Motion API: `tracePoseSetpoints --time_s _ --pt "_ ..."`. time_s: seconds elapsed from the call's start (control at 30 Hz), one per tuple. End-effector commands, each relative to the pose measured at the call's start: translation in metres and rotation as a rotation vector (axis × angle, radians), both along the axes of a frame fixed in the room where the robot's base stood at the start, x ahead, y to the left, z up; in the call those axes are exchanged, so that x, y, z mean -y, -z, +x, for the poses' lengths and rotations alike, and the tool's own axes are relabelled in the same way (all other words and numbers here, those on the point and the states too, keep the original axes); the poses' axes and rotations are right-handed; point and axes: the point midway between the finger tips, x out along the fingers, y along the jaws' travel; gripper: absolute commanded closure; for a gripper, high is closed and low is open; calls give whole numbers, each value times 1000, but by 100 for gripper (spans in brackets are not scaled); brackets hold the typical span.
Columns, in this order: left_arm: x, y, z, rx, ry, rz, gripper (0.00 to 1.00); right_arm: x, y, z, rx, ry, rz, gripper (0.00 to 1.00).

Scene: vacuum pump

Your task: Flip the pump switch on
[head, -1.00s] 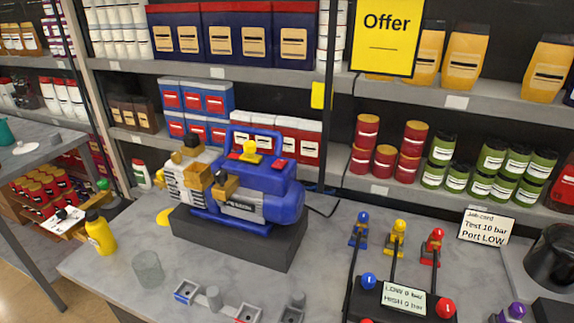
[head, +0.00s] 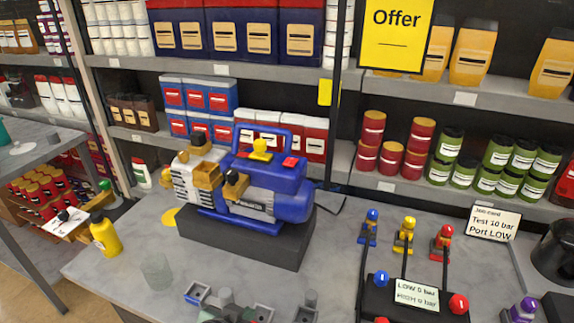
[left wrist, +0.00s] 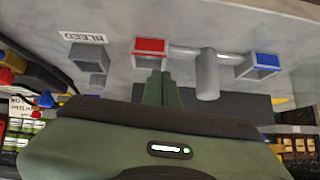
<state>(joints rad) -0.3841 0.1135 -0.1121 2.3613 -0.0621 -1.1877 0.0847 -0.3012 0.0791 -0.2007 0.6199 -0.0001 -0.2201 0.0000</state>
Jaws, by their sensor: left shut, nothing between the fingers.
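The blue pump (head: 292,205) sits on a dark block (head: 240,241) on the grey bench in the head view. Its top carries a yellow knob (head: 261,147) and a red piece (head: 291,162); I cannot tell which part is the switch. Brass fittings (head: 207,176) are on its left side. My left gripper (head: 228,299) shows at the bottom edge of the head view, in front of the pump and apart from it. In the left wrist view its fingers (left wrist: 162,88) are shut and empty, near a red-rimmed socket (left wrist: 150,46). My right gripper is out of view.
A grey post (left wrist: 208,72) and a blue-rimmed socket (left wrist: 262,65) stand beside the red one. A yellow bottle (head: 105,235) and a grey cup (head: 157,271) are at left. A black control box (head: 408,302) with coloured knobs is at right.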

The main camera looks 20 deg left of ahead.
Motion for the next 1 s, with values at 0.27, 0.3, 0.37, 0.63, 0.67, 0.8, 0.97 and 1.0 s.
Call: tracePoseSetpoints --time_s 0.27,0.3,0.37,0.63,0.67,0.8,0.97,1.0 --pt "-3 -147 128 614 -29 -58 100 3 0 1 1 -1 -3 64" --pt "-2 -169 138 693 -27 -67 100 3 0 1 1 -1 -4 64" --pt "-2 -198 148 793 -20 -79 100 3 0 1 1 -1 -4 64" --pt "2 -256 162 995 3 -103 100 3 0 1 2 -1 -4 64" --pt "2 -256 162 998 3 -103 100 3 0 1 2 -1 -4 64" --pt "2 -256 161 998 3 -104 100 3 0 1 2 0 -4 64" --pt "2 -256 162 997 3 -103 100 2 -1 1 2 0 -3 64" --pt "2 -257 164 996 3 -103 100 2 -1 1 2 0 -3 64"
